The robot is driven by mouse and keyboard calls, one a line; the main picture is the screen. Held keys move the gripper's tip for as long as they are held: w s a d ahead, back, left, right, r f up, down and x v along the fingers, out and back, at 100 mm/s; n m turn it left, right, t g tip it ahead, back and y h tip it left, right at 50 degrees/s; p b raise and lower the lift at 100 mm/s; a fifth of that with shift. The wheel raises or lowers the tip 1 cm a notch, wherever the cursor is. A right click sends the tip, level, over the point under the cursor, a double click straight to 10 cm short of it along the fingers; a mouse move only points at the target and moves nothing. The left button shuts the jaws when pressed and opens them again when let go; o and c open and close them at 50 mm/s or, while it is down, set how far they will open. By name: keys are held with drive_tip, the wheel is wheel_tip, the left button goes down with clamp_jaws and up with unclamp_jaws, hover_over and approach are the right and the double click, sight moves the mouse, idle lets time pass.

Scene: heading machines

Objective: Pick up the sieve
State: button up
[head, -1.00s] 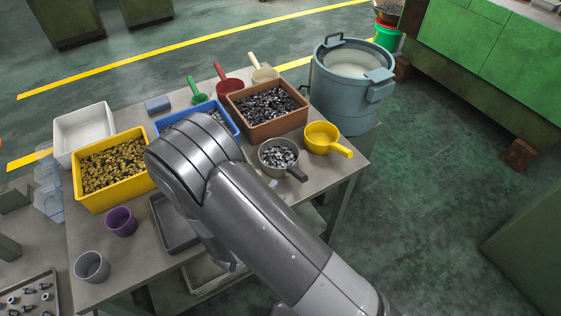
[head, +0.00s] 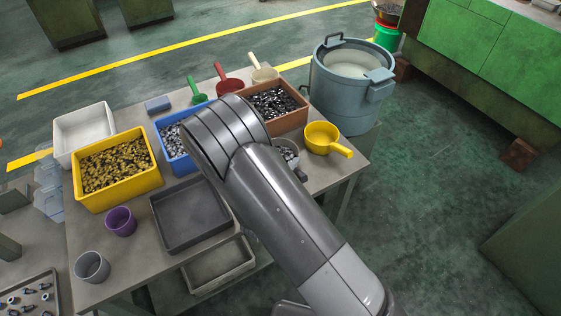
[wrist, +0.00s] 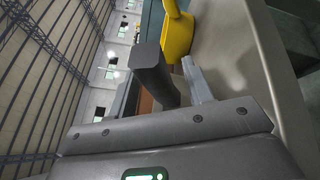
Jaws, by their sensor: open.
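A grey round pan with a dark handle (head: 288,150), which I take for the sieve, stands near the right side of the table. It holds small metal pieces, and my arm covers much of it in the head view. In the wrist view a thick dark grey bar, probably its handle (wrist: 152,68), stands between the fingers of my gripper (wrist: 158,74). The fingers are apart, and I cannot tell if they touch the bar. My gripper is hidden behind my arm in the head view.
A yellow pan (head: 321,137) stands close on the right, also in the wrist view (wrist: 177,32). A brown bin (head: 296,118) and a blue bin (head: 178,164) are close behind. A dark tray (head: 190,215) lies left of my arm. A blue-grey tub (head: 345,98) stands behind the table.

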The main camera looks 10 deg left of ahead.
clamp_jaws()
idle(0.4)
drive_tip(key=shift+r, duration=0.2)
